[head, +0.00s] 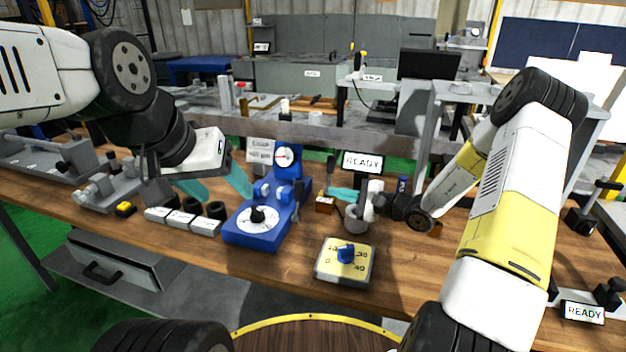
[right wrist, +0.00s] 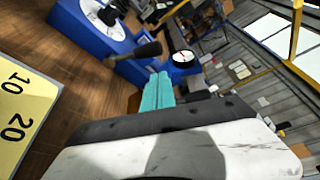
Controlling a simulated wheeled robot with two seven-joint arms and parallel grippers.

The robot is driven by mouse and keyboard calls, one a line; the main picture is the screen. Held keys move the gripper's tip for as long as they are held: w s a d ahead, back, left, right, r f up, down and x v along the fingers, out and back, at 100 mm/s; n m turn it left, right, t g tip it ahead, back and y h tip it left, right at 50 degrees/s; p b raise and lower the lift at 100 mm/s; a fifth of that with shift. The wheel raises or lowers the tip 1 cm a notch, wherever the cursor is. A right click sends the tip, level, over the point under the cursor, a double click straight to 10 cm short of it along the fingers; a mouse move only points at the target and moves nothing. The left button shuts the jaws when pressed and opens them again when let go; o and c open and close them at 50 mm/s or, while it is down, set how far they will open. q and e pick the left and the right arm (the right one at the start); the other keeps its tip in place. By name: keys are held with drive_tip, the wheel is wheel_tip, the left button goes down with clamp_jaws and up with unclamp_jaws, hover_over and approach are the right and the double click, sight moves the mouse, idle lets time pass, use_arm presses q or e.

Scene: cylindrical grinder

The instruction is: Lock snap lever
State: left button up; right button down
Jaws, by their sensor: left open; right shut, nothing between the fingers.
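A blue bench device (head: 262,232) stands mid-table with a white dial and black knob on its base and a round gauge (head: 284,156) on its upright. A dark-handled lever (head: 297,199) stands at its right side and also shows in the right wrist view (right wrist: 147,51); I cannot tell whether it is locked. No label names the snap lever. My left gripper (head: 214,184) is open and empty, its teal fingers apart left of the blue device. My right gripper (head: 342,193) is shut and empty, right of the lever and apart from it; its teal fingers also show in the right wrist view (right wrist: 158,92).
A yellow dial box (head: 343,262) with a blue knob sits near the front edge. White blocks (head: 182,220) and black rings lie left of the blue device. Bare wood lies between the blue device and yellow box.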

sight(298, 185)
drive_tip(key=x, duration=1)
drive_tip(key=shift+a+r, duration=0.1)
drive_tip(key=shift+r, duration=0.05)
idle(0.3)
drive_tip(key=s+n, duration=0.1)
drive_tip(key=s+r+n, duration=0.1)
drive_tip(key=s+a+n+t+y, duration=0.1)
drive_tip(key=s+n, duration=0.1)
drive_tip(key=shift+a+r, duration=0.1)
drive_tip(key=shift+r, duration=0.2)
drive_tip(key=shift+s+a+n+t+y, duration=0.15)
drive_tip(key=shift+s+a+n+y, duration=0.15)
drive_tip(key=shift+s+n, duration=0.5)
drive_tip(key=shift+s+a+n+t+y, duration=0.15)
drive_tip(key=shift+s+a+n, duration=0.1)
drive_tip(key=shift+s+n, duration=0.6)
drive_tip(key=shift+s+a+n+t+y, duration=0.1)
drive_tip(key=shift+s+a+n+y, duration=0.2)
drive_tip(key=shift+s+n, duration=0.5)
drive_tip(key=shift+s+a+f, duration=0.1)
drive_tip(key=shift+s+f, duration=0.05)
drive_tip(key=shift+s, duration=0.15)
